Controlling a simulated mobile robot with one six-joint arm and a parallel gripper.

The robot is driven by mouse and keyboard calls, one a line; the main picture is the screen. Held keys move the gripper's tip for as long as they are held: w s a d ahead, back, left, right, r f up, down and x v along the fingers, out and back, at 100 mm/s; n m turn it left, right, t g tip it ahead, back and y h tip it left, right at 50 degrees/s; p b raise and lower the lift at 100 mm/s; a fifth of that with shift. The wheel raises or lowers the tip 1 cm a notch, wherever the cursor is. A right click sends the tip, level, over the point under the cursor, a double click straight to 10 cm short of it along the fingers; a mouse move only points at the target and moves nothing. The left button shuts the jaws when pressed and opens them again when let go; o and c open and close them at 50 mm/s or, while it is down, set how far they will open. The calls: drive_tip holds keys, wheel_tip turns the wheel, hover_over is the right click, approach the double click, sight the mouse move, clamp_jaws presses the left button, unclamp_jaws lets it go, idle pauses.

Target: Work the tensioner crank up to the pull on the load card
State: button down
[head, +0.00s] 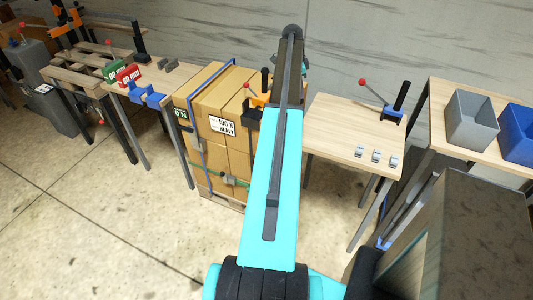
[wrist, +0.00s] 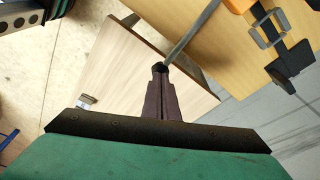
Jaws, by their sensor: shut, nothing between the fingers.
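The load card (head: 223,126), white and reading "100 N HEAVY", is on the front of the strapped carton stack (head: 216,160). An orange tensioner (head: 257,100) with a red-knobbed crank (head: 246,86) sits at the stack's right edge, partly hidden by my arm. Part of the orange tensioner (wrist: 238,5) shows at the top of the wrist view. My gripper (wrist: 161,70) is shut and empty. A grey rod (wrist: 195,33) runs from its fingertips to the upper right; I cannot tell whether they touch. My arm hides the gripper in the head view.
A right-hand bench (head: 335,125) holds a blue-based tool (head: 392,115) with a red-knobbed lever and several small metal clips. Grey (head: 472,118) and blue (head: 518,130) bins stand further right. A left bench (head: 135,95) carries red and blue parts. The front-left floor is clear.

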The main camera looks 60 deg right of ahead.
drive_tip(key=shift+r, duration=0.1)
drive_tip(key=shift+w+r+p, duration=0.2)
drive_tip(key=shift+r+p, duration=0.25)
drive_tip(key=shift+r, duration=0.5)
drive_tip(key=shift+w+r+p, duration=0.15)
drive_tip(key=shift+r+p, duration=0.35)
drive_tip(key=shift+r, duration=0.5)
drive_tip(key=shift+w+r+p, duration=0.2)
drive_tip(key=shift+r+p, duration=0.25)
drive_tip(key=shift+r, duration=0.5)
